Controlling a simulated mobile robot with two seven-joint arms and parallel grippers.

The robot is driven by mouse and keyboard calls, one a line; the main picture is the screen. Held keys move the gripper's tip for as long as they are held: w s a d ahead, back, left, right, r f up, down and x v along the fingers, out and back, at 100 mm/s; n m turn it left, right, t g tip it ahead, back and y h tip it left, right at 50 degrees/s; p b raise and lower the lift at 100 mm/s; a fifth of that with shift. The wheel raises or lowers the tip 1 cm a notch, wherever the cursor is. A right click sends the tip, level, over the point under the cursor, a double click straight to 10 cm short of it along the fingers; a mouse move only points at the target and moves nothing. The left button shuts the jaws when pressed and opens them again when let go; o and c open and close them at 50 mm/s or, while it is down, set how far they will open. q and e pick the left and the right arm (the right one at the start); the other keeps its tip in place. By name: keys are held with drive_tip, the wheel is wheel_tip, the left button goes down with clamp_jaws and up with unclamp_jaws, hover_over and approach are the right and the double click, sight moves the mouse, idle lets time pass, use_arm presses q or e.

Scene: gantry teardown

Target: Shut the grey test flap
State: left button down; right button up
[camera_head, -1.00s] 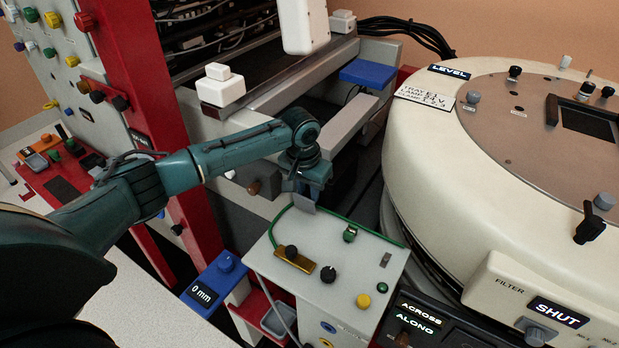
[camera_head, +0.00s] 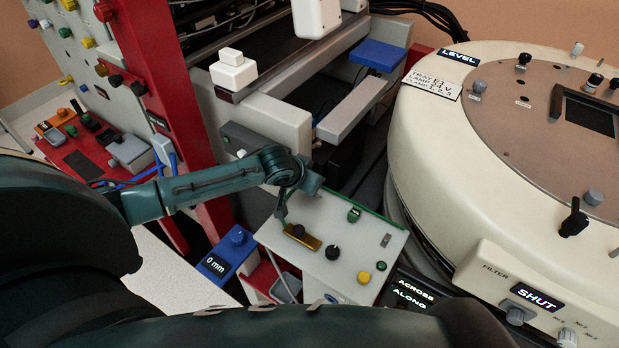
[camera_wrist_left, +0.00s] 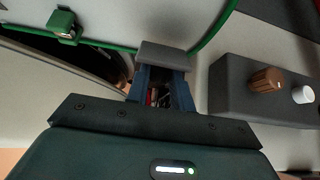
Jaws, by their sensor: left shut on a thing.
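In the left wrist view a small grey plate (camera_wrist_left: 163,55), which looks like the grey test flap, sits at the tips of my left gripper (camera_wrist_left: 160,82). The blue fingers are shut on it. Beyond it is a pale surface bordered by a green line. In the head view my left gripper (camera_head: 311,182) is at the back edge of the grey control box (camera_head: 345,235), beneath the front of the frame. The wrist hides much of the spot, and I cannot tell the flap's angle. My right gripper is out of view.
A dark grey block (camera_wrist_left: 225,90) with brown and white knobs is right of the gripper in the wrist view. A green clip (camera_wrist_left: 63,25) is at upper left. The head view shows the big cream drum (camera_head: 425,135) at right and a red post (camera_head: 180,100) at left.

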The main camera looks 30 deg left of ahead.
use_arm(q)
drive_tip(key=c, duration=1.2)
unclamp_jaws()
drive_tip(key=shift+c, duration=0.2)
drive_tip(key=v, duration=1.3)
drive_tip(key=shift+o, duration=0.2)
drive_tip(key=shift+s, duration=0.1)
